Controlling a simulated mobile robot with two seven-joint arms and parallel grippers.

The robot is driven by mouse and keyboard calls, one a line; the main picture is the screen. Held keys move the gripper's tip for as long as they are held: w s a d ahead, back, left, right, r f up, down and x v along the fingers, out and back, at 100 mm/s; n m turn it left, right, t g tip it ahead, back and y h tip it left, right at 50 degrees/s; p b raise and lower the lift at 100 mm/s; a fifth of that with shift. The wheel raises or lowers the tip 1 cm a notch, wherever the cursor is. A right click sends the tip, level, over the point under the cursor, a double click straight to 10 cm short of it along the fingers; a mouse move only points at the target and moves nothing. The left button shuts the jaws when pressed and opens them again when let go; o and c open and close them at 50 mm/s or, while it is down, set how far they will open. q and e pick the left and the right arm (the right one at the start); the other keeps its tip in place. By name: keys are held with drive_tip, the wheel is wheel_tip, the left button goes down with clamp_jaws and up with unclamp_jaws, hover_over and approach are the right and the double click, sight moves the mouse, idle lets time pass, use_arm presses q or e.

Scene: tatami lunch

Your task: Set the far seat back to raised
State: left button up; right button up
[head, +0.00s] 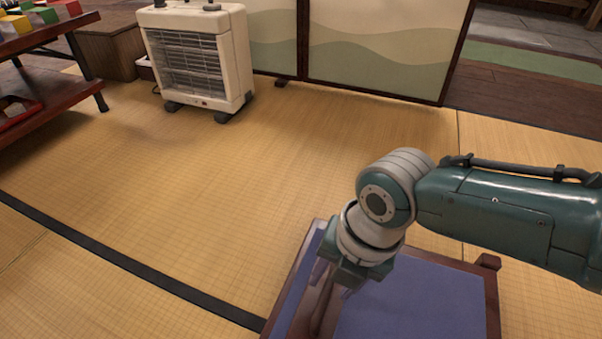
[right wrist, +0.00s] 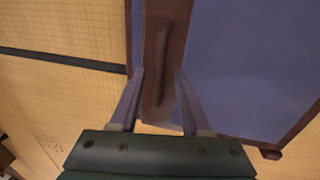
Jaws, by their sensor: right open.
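The seat shows at the bottom of the head view as purple-blue panels (head: 415,300) in a dark wood frame. It looks low and flat; I cannot tell which panel is the back. A dark wooden strip with a long bar handle (right wrist: 175,50) runs between a narrow and a wide panel in the right wrist view. My right gripper (head: 336,287) points down over this strip. In the right wrist view its open fingers (right wrist: 161,76) lie either side of the handle's near end, holding nothing. Whether they reach down to it is unclear. My left gripper is out of view.
A cream heater (head: 200,60) stands at the back left. A low red-brown table (head: 50,100) with colored blocks is at the far left. Painted sliding panels (head: 385,45) close the back. Open tatami (head: 190,170) lies left of and behind the seat.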

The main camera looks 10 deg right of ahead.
drive_tip(key=shift+w, duration=0.1)
drive_tip(key=shift+c, duration=0.3)
clamp_jaws()
idle(1.1)
